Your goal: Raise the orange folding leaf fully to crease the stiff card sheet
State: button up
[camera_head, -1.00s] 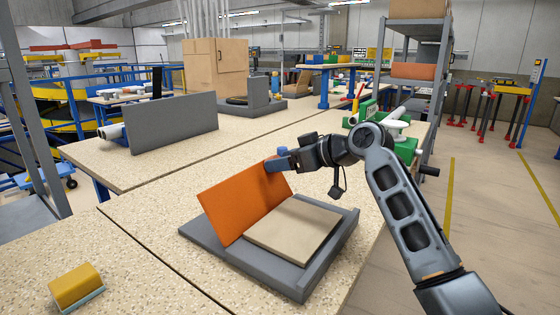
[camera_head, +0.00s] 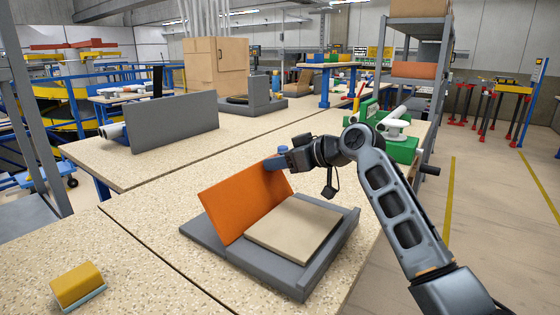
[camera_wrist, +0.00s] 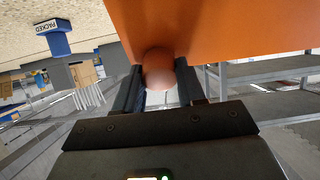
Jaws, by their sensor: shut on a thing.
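The orange folding leaf (camera_head: 240,207) stands steeply tilted up from the grey base (camera_head: 318,272), leaning back to the left. The beige card sheet (camera_head: 290,228) lies flat on the base, right of the leaf's lower edge; whether part of it goes up behind the leaf is hidden. My gripper (camera_head: 275,164) is at the leaf's upper right corner. In the wrist view, the gripper (camera_wrist: 160,82) is shut on a round pinkish-orange knob (camera_wrist: 160,68) beside the orange leaf (camera_wrist: 240,28).
A yellow block on a pale base (camera_head: 77,286) lies at the front left of the speckled table. An upright grey panel (camera_head: 175,120) stands on the table behind. Green equipment (camera_head: 402,149) stands behind my arm. The table left of the leaf is clear.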

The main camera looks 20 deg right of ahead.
grip_shut()
jog(key=shift+s+d+f+b, duration=0.1)
jog(key=shift+s+f+b, duration=0.15)
jog(key=shift+b, duration=0.45)
jog(key=shift+s+d+t+y+b, duration=0.3)
jog(key=shift+t+b, duration=0.2)
jog(key=shift+b, duration=0.3)
jog(key=shift+r, duration=0.25)
